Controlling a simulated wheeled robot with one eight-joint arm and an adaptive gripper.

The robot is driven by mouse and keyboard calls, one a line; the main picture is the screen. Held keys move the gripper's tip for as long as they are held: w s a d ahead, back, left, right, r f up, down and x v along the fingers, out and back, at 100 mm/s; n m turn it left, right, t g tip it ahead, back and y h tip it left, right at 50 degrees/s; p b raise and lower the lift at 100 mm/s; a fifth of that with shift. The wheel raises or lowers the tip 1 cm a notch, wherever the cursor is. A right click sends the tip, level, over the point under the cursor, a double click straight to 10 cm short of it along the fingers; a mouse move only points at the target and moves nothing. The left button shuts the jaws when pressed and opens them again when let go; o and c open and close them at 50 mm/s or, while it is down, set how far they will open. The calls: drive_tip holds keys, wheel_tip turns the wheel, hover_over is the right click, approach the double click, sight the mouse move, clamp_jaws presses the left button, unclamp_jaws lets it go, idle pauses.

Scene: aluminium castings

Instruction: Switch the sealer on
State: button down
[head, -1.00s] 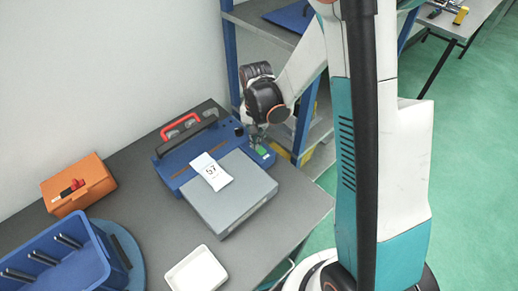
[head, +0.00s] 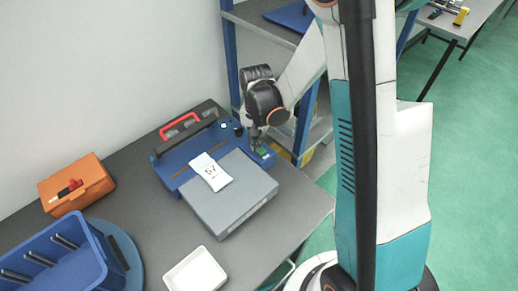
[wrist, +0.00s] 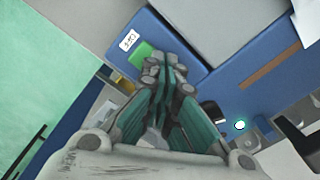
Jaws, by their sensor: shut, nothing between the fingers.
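The sealer (head: 178,160) is a blue machine with a red handle (head: 180,126), a black bar and a grey plate (head: 232,198) in front. A green switch (head: 263,152) sits at its right end; it also shows in the wrist view (wrist: 143,54), partly covered by my fingertips. My gripper (head: 257,143) is shut and empty, pointing down right at the green switch. I cannot tell whether the tips touch it. A small lamp (head: 224,125) on the sealer glows pale cyan, and it shows bright in the wrist view (wrist: 240,125).
A white paper tag (head: 211,172) lies on the sealer. A white tray (head: 195,272), an orange box (head: 78,184) and a blue crate (head: 93,262) stand on the grey table (head: 150,230). A blue-framed shelf (head: 229,55) stands close behind my gripper.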

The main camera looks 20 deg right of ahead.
drive_tip(key=shift+r, duration=0.1)
drive_tip(key=shift+r+p, duration=2.1)
drive_tip(key=shift+r, duration=1.3)
drive_tip(key=shift+r, duration=0.1)
drive_tip(key=s+r+n+t+b, duration=0.3)
drive_tip(key=s+r+b, duration=0.2)
drive_tip(key=s+r, duration=0.3)
drive_tip(key=s+r+n+t+b, duration=0.2)
drive_tip(key=s+n+t+b, duration=0.2)
drive_tip(key=s, duration=0.5)
drive_tip(key=shift+s+r, duration=0.2)
drive_tip(key=shift+r, duration=0.15)
drive_tip(key=shift+w, duration=0.1)
